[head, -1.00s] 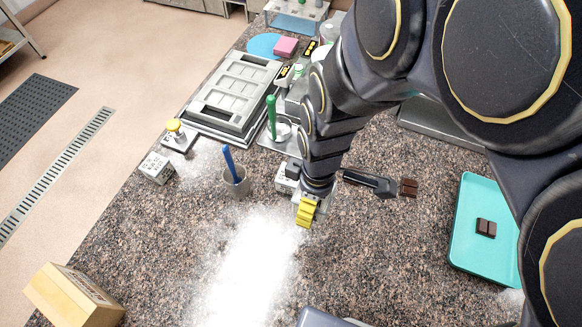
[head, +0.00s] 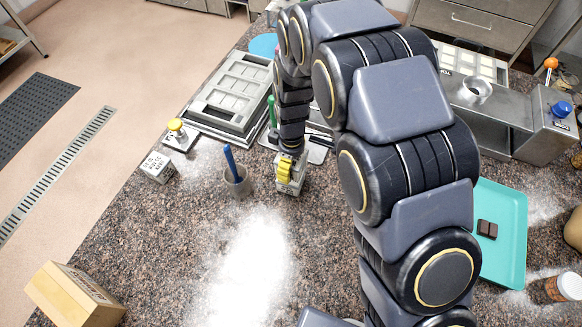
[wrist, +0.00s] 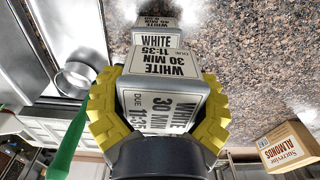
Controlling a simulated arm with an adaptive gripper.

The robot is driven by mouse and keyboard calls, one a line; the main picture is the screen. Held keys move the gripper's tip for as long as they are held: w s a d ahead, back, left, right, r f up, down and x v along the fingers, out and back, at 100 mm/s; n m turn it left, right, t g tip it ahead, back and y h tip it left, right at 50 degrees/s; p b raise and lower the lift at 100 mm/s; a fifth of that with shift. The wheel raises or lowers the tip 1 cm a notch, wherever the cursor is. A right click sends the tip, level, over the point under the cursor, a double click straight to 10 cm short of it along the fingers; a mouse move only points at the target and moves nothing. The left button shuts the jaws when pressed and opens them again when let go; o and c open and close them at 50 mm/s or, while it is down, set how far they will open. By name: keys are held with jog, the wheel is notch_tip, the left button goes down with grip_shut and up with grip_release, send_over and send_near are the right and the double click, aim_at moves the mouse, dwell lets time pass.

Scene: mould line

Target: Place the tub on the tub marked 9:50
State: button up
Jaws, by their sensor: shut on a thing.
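My gripper (head: 287,172) has yellow fingers, closed around the sides of a white tub (head: 293,184) near the green-handled tool. The held tub also shows in the wrist view (wrist: 165,108), with a black-print label reading WHITE, 30 MIN, DUE 11:35. I cannot tell whether it touches the counter.
A grey cup with a blue-handled tool (head: 236,182) stands just left of my gripper. A grey mould tray (head: 232,92) and yellow-knobbed item (head: 177,130) lie behind. A cardboard box (head: 75,295) is at front left, a teal tray (head: 505,245) at right. The floury middle counter is clear.

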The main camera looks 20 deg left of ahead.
jog(key=shift+w+a+f, duration=0.15)
jog(key=shift+f, duration=1.6)
jog(key=shift+f, duration=0.15)
jog(key=o, duration=1.2)
notch_tip(320, 180, up, 12)
jog(key=shift+r, duration=0.15)
